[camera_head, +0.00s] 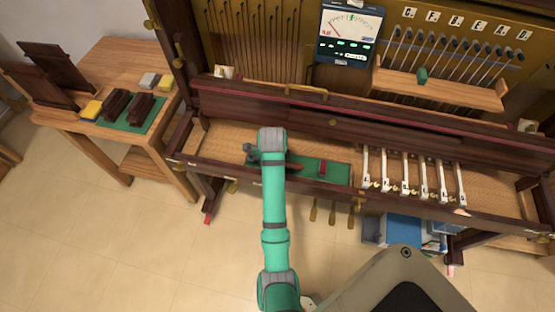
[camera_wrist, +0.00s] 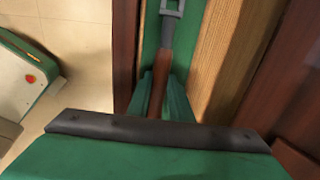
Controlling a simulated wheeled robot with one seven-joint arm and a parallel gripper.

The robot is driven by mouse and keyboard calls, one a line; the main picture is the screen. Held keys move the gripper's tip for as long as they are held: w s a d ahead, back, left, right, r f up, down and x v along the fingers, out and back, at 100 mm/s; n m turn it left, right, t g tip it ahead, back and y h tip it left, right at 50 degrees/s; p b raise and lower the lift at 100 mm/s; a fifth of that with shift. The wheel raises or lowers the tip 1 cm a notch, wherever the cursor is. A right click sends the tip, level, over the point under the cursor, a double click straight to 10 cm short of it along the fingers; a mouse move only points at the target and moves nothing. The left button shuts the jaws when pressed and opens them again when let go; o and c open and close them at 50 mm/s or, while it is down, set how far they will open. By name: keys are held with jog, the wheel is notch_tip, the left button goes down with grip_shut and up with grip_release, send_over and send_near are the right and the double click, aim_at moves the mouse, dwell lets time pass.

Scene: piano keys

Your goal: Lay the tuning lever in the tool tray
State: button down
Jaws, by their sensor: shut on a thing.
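The tuning lever shows in the wrist view as a reddish-brown handle (camera_wrist: 160,82) with a grey metal shaft and an open square head at the top edge. My gripper (camera_wrist: 172,104) is shut on the handle. In the head view the lever's dark grey head (camera_head: 251,152) juts out left of my wrist, and its handle end seems to show on the right. My wrist hides the fingers there. The green-lined tool tray (camera_head: 338,175) runs along the front of the piano; its green lining is beneath the lever (camera_wrist: 149,35). I cannot tell whether the lever touches it.
A small red piece (camera_head: 322,168) sits on the green lining right of my wrist. Several white keys (camera_head: 405,175) stand further right. A dark wooden rail (camera_head: 330,122) runs behind. A side table (camera_head: 120,60) with dark blocks is at left.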

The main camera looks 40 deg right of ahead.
jog(key=c, duration=1.5)
grip_release()
jog(key=shift+s+f, duration=0.1)
jog(key=shift+s, duration=0.05)
jog(key=shift+a+v, duration=0.15)
jog(key=shift+v, duration=1.8)
jog(key=shift+a+v, duration=0.2)
jog(key=shift+v, duration=1.7)
